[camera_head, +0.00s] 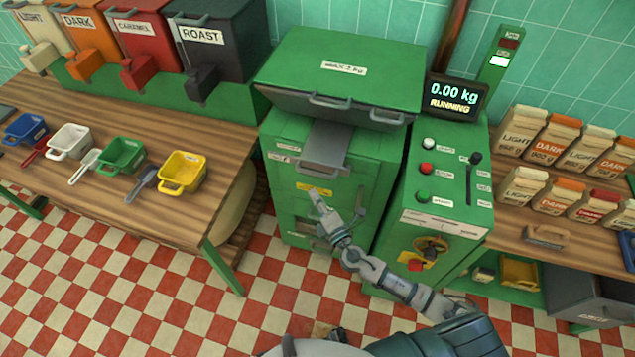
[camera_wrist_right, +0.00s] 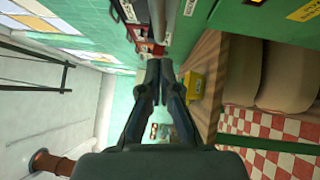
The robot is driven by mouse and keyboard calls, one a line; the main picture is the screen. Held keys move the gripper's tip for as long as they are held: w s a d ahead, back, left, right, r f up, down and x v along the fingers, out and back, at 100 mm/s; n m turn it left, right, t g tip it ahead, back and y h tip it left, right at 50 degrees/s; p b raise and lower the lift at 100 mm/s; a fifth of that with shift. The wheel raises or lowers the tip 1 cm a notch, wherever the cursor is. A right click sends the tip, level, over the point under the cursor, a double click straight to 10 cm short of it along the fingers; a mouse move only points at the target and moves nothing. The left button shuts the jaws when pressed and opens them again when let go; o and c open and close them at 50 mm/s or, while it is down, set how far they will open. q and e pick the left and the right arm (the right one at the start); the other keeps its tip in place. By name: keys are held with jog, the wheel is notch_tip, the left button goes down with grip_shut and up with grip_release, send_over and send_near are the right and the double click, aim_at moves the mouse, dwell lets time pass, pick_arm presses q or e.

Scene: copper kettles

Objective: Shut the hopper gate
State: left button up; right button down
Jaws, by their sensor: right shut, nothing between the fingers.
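The green machine's hopper (camera_head: 340,70) has a label on top and a dark front edge with handles. Below it, a grey metal plate with a bar handle (camera_head: 325,145), which looks like the hopper gate, sticks out of the machine front. My right gripper (camera_head: 318,198) is shut and empty, in front of the machine and below the plate's handle in the picture. I cannot tell whether it touches the machine. In the right wrist view, the shut fingers (camera_wrist_right: 160,68) point away with nothing between them. My left gripper is not in view.
A control panel (camera_head: 450,180) with buttons and a lever stands right of the machine, under a display (camera_head: 457,95) reading 0.00 kg RUNNING. A wooden table (camera_head: 110,200) with coloured scoops is at left. Paper bags (camera_head: 525,187) stand at right. Checkered floor is open in front.

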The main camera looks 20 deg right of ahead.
aim_at(328, 169)
jog(key=w+d+b, duration=0.1)
jog(key=w+d, duration=0.1)
jog(key=w, duration=0.1)
jog(key=w+d+b, duration=0.1)
jog(key=w+d, duration=0.1)
jog(key=w, duration=0.1)
jog(key=w+d, duration=0.2)
jog(key=w, duration=0.1)
jog(key=shift+w+d+r+b, duration=0.2)
jog(key=shift+w+d+b, duration=0.1)
jog(key=shift+d+b, duration=0.1)
jog(key=shift+a+r, duration=0.25)
jog(key=shift+r, duration=0.15)
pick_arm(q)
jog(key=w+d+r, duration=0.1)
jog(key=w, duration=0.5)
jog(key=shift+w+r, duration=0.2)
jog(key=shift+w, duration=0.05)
pick_arm(e)
jog(key=shift+w+a, duration=0.1)
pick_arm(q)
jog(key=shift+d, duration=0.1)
